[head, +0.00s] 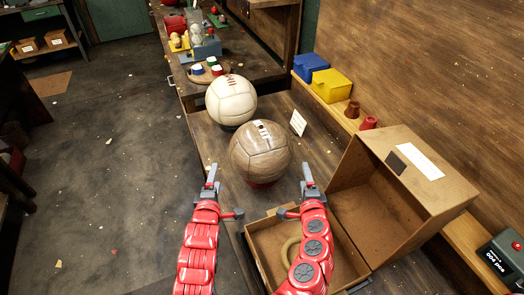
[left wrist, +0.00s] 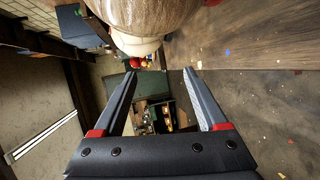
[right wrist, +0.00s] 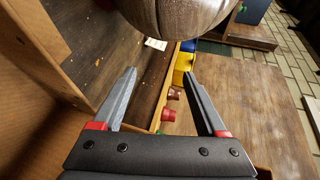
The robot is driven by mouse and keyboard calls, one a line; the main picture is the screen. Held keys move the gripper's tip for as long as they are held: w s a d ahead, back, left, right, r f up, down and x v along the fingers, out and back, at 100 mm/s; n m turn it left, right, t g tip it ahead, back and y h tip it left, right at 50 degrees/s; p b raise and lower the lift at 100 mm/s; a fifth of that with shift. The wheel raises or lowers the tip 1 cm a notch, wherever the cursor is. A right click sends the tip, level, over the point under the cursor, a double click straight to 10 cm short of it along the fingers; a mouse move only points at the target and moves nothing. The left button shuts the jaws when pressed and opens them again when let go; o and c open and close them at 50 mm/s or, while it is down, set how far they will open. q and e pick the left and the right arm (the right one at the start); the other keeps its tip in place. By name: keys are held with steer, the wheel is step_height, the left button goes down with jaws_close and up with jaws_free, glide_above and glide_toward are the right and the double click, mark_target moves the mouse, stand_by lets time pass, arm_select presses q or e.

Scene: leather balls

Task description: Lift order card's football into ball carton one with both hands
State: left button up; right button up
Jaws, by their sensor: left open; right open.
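A worn brown-grey leather football (head: 260,152) with pale lacing sits on a small red stand (head: 262,185) on the bench. A cream football (head: 231,100) stands just behind it. My left gripper (head: 212,174) is open and empty at the brown ball's near left. My right gripper (head: 307,174) is open and empty at its near right; both appear apart from the ball. The brown ball fills the top of the left wrist view (left wrist: 150,12) and right wrist view (right wrist: 178,14). A small white card (head: 298,122) stands right of the balls; its print is unreadable.
A cardboard carton (head: 258,262) lies open in front, partly behind my right arm, with a ring-like thing (head: 290,250) inside. A larger carton (head: 425,190) with a white label adjoins it at right. Blue (head: 310,66) and yellow (head: 331,85) boxes line the right shelf.

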arm_select(q)
steer(key=d+x, duration=0.1)
steer(key=x, duration=1.3)
steer(key=shift+d, duration=0.4)
arm_select(e)
steer(key=a+x, duration=0.1)
steer(key=x, duration=1.3)
arm_select(q)
steer(key=shift+d+f, duration=0.1)
steer(key=shift+d, duration=0.25)
arm_select(e)
steer(key=shift+a+f, duration=0.2)
steer(key=shift+a, duration=0.25)
